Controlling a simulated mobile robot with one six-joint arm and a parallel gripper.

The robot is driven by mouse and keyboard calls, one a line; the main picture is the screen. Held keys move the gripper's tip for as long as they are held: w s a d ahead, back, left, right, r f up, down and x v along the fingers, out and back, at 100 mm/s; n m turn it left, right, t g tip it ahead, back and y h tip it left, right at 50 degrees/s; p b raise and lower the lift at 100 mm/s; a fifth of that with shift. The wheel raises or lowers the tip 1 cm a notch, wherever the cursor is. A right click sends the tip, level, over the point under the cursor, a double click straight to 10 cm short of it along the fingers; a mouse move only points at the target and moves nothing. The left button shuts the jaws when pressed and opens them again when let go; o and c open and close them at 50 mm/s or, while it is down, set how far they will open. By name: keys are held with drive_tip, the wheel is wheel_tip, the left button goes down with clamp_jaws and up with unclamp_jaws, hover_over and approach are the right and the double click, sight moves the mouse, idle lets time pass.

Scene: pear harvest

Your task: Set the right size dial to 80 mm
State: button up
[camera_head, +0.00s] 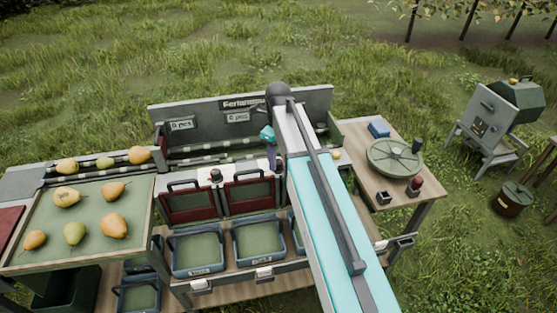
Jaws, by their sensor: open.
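The sorting machine (318,98) stands in the middle of the head view, with a back panel marked Ferlangou or similar. A small dark dial (215,175) sits on its white front ledge, between two red-framed flaps with dark handles. The right size dial is not clearly visible; my arm and wrist cover that part of the ledge. My gripper (272,164) points down close to the ledge, beside the right flap (249,192). It holds nothing that I can see. Its fingers are small and partly lost against the machine, and I cannot tell whether they touch anything.
Two displays read 0 pcs (181,125). Several pears lie on the left tray (84,258). Blue crates (197,272) stand below the flaps. A side table (362,163) at right carries a round green disc (394,158) and small objects. My arm crosses the machine's right half.

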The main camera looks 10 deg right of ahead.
sight(278, 162)
wheel_tip(278, 162, up, 13)
drive_tip(key=b, duration=0.2)
drive_tip(key=shift+f+b, duration=0.15)
drive_tip(key=shift+b, duration=0.25)
drive_tip(key=shift+s+f, duration=0.1)
drive_tip(key=shift+s, duration=0.05)
idle(0.5)
